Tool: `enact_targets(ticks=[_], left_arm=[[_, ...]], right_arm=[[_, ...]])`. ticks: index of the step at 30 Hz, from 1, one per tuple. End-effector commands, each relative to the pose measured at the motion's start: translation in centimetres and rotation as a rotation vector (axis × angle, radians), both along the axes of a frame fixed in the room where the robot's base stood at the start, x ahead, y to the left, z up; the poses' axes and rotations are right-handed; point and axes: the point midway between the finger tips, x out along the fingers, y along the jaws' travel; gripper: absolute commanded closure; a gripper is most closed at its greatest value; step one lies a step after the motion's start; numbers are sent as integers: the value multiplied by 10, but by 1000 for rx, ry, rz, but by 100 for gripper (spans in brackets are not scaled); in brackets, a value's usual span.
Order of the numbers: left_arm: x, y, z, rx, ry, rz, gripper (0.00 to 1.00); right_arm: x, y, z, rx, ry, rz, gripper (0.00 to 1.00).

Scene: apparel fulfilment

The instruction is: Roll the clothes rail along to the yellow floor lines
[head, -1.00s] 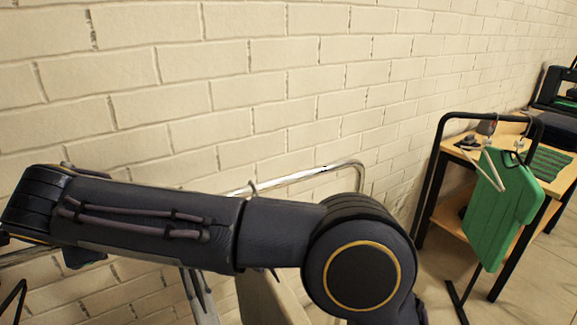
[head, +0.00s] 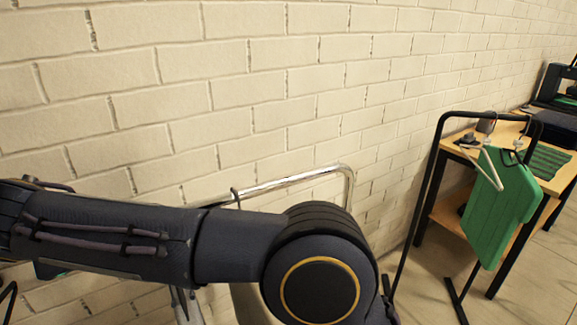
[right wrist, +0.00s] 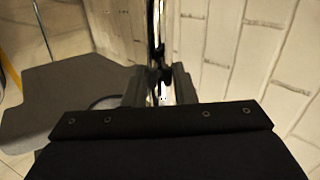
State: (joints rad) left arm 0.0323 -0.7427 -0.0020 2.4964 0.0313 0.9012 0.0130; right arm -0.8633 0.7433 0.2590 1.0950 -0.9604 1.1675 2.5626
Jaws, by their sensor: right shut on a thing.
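The chrome clothes rail (head: 300,182) shows in the head view behind one of my arms, close to the brick wall. Its top bar and rounded right corner are visible, with a hook on the bar. Most of its lower part is hidden by the arm. In the right wrist view my right gripper (right wrist: 159,88) is shut on a shiny upright bar (right wrist: 157,35) of the rail. A yellow strip (right wrist: 4,62) on the floor shows at the left edge there; I cannot tell whether it is a target line. My left gripper is not in view.
A black stand (head: 437,145) with a green garment (head: 500,205) on a hanger is at the right. A wooden table (head: 553,182) with dark equipment stands behind it. The brick wall (head: 200,80) runs along the back. Tiled floor (head: 535,275) is open at the lower right.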

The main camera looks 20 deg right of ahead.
Motion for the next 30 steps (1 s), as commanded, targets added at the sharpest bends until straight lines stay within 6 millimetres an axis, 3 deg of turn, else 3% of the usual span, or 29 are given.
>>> enact_targets(ticks=[3, 30], left_arm=[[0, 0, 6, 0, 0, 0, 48], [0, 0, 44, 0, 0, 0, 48]], right_arm=[[-1, 13, 8, 9, -12, 13, 100], [-14, 93, 8, 8, -10, 53, 100]])
